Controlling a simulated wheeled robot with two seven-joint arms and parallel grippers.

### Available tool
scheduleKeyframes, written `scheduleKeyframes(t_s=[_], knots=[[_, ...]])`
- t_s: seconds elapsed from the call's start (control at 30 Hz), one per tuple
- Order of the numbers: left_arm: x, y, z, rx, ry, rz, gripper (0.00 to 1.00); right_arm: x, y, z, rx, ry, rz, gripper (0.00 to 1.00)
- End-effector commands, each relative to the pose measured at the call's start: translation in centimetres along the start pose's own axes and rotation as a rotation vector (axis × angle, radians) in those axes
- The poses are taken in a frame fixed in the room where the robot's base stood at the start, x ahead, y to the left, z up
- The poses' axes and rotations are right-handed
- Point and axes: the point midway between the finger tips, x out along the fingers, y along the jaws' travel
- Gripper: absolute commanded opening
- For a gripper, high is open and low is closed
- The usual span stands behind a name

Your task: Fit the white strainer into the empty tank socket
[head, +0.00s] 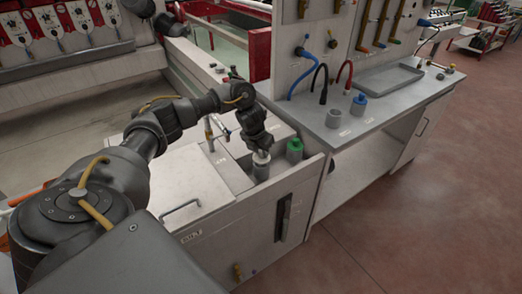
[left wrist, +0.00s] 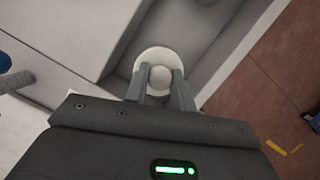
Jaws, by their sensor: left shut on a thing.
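My left gripper (head: 259,149) reaches down over the open trough of the tank (head: 237,205). It is shut on the white strainer (head: 261,158), which shows as a pale round piece below the fingers. In the left wrist view the left gripper (left wrist: 160,88) has its two fingers on the strainer's knob, and the strainer's round white rim (left wrist: 153,54) shows around it. A grey cylinder stands directly below the strainer in the head view; I cannot tell whether they touch. The empty socket cannot be made out. My right gripper is not in view.
A green-topped strainer (head: 294,148) stands in the trough just right of the gripper. A grey bench (head: 350,122) to the right holds a blue-topped piece (head: 359,104), a grey cup (head: 333,118) and a shallow tray (head: 391,79).

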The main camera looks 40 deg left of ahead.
Motion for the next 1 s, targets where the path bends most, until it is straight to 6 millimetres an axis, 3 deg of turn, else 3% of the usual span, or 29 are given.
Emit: scheduleKeyframes(t_s=[0.93,0.97,1.0], knots=[[2.4,0.0,-0.8,0.000,0.000,0.000,0.00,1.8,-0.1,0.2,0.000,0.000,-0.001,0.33],[2.3,0.0,-0.7,0.000,0.000,0.000,0.27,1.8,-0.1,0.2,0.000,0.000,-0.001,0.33],[2.2,0.0,-0.7,0.000,0.000,0.000,0.33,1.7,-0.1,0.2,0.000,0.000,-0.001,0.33]])
